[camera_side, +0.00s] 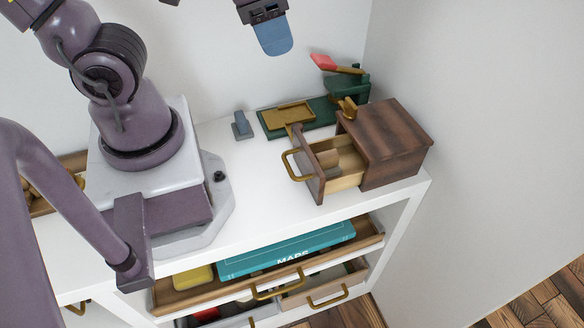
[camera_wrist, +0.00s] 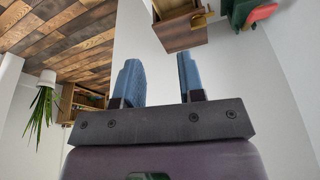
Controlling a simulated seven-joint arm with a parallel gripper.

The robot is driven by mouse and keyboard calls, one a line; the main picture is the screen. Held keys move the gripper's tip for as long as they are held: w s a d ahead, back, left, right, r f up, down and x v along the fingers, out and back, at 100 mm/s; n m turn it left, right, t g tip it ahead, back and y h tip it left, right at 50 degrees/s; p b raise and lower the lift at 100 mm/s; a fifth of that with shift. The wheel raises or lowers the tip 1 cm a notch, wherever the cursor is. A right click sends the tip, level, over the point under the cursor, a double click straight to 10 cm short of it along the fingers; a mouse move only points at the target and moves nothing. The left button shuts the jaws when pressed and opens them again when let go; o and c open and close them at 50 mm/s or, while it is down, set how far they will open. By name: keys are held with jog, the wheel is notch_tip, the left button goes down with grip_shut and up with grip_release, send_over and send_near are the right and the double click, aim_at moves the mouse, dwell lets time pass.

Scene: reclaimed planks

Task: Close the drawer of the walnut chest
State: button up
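The walnut chest (camera_side: 392,138) stands at the right end of the white table. Its drawer (camera_side: 314,172) is pulled out toward the left, and light-brown wooden contents show inside. A brass handle (camera_side: 289,166) is on the drawer's front. My gripper (camera_side: 272,36) hangs high above the table, up and left of the chest, touching nothing. In the wrist view my gripper (camera_wrist: 160,78) has its two blue fingers spread apart with nothing between them. Part of the drawer (camera_wrist: 181,33) shows beyond the fingertips at the top of the wrist view.
Behind the drawer lies a green base with a brass tray (camera_side: 288,115), beside a green device with a red-tipped lever (camera_side: 324,63). A small grey-blue object (camera_side: 241,125) stands left of them. The white tabletop (camera_side: 250,172) left of the handle is clear. Open drawers sit below.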

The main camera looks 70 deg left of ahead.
jog(key=s+d+f+m+y, duration=0.25)
jog(key=d+f+y, duration=0.2)
jog(key=f, duration=0.35)
jog(key=s+d+f+m+y, duration=0.1)
jog(key=d+f+m+y, duration=0.3)
jog(key=f, duration=0.5)
jog(key=s+d+f+m+y, duration=0.2)
jog(key=d+f+m+y, duration=0.15)
jog(key=f+y, duration=0.35)
jog(key=w+a+f, duration=0.1)
jog(key=w+a, duration=0.1)
jog(key=a, duration=0.2)
jog(key=w+a+f+n+t, duration=0.1)
jog(key=w+a, duration=0.1)
jog(key=a, duration=0.1)
jog(key=w+a+f+t, duration=0.1)
jog(key=w+a, duration=0.1)
jog(key=a, duration=0.2)
jog(key=shift+w+a+f+n+h, duration=0.2)
jog(key=shift+w+a+n+h, duration=0.1)
jog(key=shift+w+n, duration=0.1)
grip_shut()
